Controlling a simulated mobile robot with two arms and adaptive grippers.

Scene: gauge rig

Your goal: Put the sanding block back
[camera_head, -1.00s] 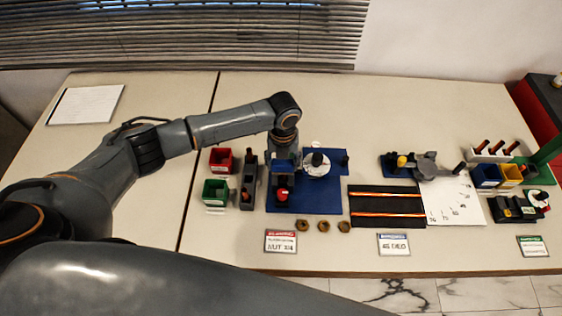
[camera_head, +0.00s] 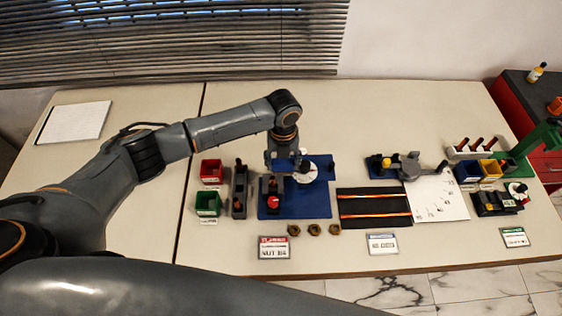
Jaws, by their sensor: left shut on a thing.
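My left gripper (camera_head: 281,160) hangs pointing down above the blue board (camera_head: 318,205), left of a white round disc (camera_head: 309,178) with a dark knob. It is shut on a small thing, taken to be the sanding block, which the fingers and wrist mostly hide. I cannot make out its shape. A dark fixture with a red round top (camera_head: 273,201) stands on the board just in front of the gripper. My right gripper is not in view.
A red bin (camera_head: 211,171), a green bin (camera_head: 207,202) and a dark grey rack (camera_head: 239,190) stand left of the board. Several brass nuts (camera_head: 314,230) lie in front. A striped black mat (camera_head: 373,206) and clamp fixture (camera_head: 410,166) are to the right. The table's left half is mostly clear.

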